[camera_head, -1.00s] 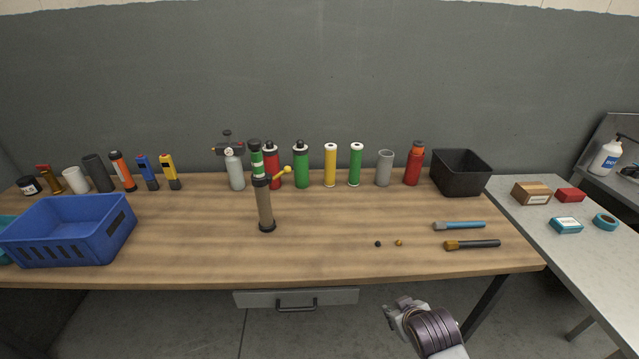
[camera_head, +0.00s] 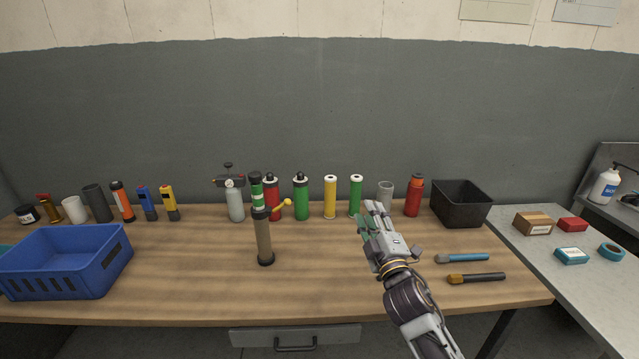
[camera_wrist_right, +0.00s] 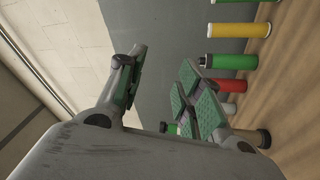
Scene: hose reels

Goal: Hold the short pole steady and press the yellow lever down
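The short pole (camera_head: 264,241) is a brownish upright tube on a dark foot, standing on the wooden table left of centre. The yellow lever (camera_head: 282,207) sticks out from its upper collar, angled up to the right. My right gripper (camera_head: 369,216) is above the table to the right of the pole, well apart from it. In the right wrist view its green-padded fingers (camera_wrist_right: 163,60) are spread with nothing between them. Those fingers and the gripper body hide part of the row of things in that view. My left gripper is out of view.
Several coloured cylinders, among them a yellow one (camera_head: 330,198), line the table's back. A blue crate (camera_head: 66,268) is at the left and a black bin (camera_head: 462,206) at the back right. Two brushes, one blue-handled (camera_head: 466,258), lie right. The front middle is clear.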

